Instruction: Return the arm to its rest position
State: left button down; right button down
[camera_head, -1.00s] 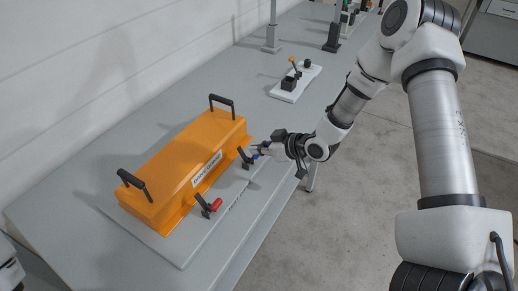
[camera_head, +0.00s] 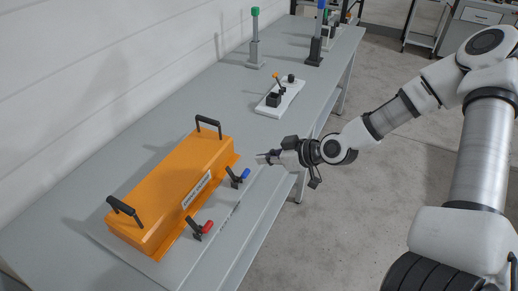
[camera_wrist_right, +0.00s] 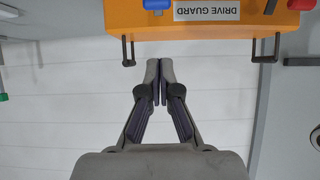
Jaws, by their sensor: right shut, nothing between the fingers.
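My right gripper (camera_head: 263,158) is shut and empty. It is held in the air just beyond the blue-handled clamp (camera_head: 237,178), apart from it. In the wrist view its two fingertips (camera_wrist_right: 160,68) meet, with nothing between them. The right arm reaches in from the right of the head view, bent at the elbow, over the bench's front edge. My left gripper is not in view.
An orange drive guard (camera_head: 170,195) with two black handles sits on the grey bench (camera_head: 100,177). A red-handled clamp (camera_head: 201,230) stands at its front. A white switch plate (camera_head: 290,97) and posts (camera_head: 255,45) stand farther back. Floor right of the bench is clear.

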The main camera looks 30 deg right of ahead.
jog(key=shift+s, duration=0.1)
jog(key=s+a+f+n+g+h+b, duration=0.15)
jog(key=s+a+f+g, duration=0.25)
jog(key=s+f, duration=0.55)
jog(key=s+a+f+g+b, duration=0.2)
jog(key=s+a+f+g, duration=0.3)
jog(key=f, duration=0.8)
jog(key=s+d+f+m+h, duration=0.1)
jog(key=s+f+m+h, duration=0.1)
jog(key=s+m, duration=0.2)
jog(key=s+f+m+g+h+b, duration=0.1)
jog(key=s+f+m+h, duration=0.1)
jog(key=s, duration=0.4)
jog(key=shift+s+d+f+m, duration=0.25)
jog(key=shift+d+f+m, duration=0.1)
jog(key=shift+f+m, duration=0.6)
